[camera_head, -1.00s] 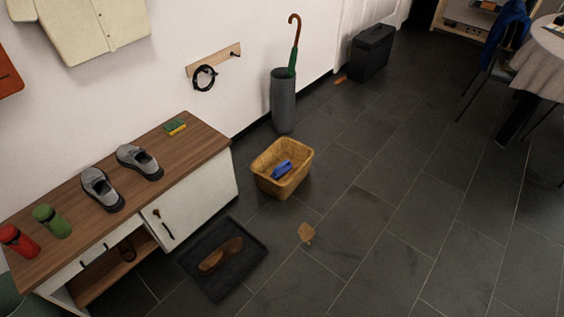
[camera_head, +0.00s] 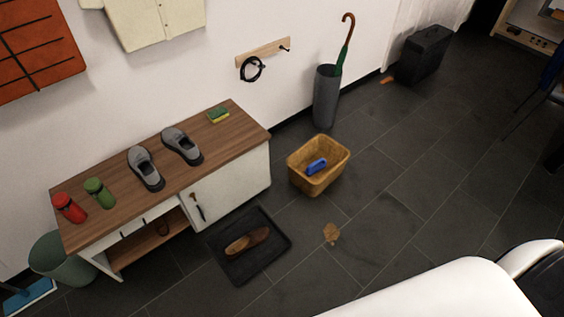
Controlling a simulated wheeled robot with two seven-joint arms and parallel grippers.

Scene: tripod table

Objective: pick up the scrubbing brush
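A small blue object (camera_head: 316,166) lies inside the yellow-brown basket (camera_head: 303,186) on the floor. It may be the scrubbing brush, but it is too small to make out bristles. A green and yellow sponge-like block (camera_head: 218,116) lies on the wooden top of the cabinet (camera_head: 236,136), near its far right end. Neither of my grippers is in view. A large white part of my own arm fills the lower right, far from the basket in the picture.
An umbrella stand (camera_head: 327,98) is behind the basket. Floor right of the basket is mostly clear.

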